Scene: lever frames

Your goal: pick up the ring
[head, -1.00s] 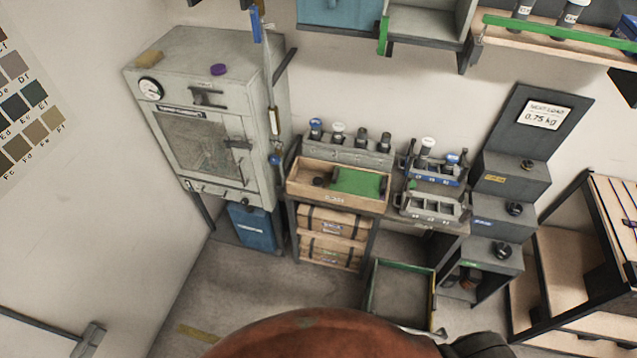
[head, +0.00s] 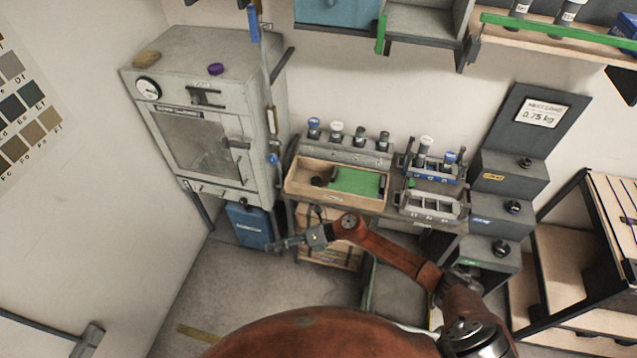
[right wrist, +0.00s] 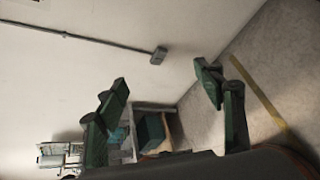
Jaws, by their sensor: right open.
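A small purple round thing (head: 216,69), the only ring-like thing I can pick out, lies on top of the grey oven cabinet (head: 205,50) at the upper left. It is too small to tell whether it has a hole. My right gripper (head: 276,245) is low in front of the bench, pointing left, well below and apart from the purple thing. In the right wrist view its two green fingers stand wide apart (right wrist: 160,76) with nothing between them. The purple thing does not show in that view. My left gripper is not in view.
A wooden tray (head: 300,178) with a green mat, bottle racks (head: 430,205) and dark stepped stands (head: 510,185) line the wall. A blue bin (head: 250,225) stands under the cabinet. Floor at the left is clear.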

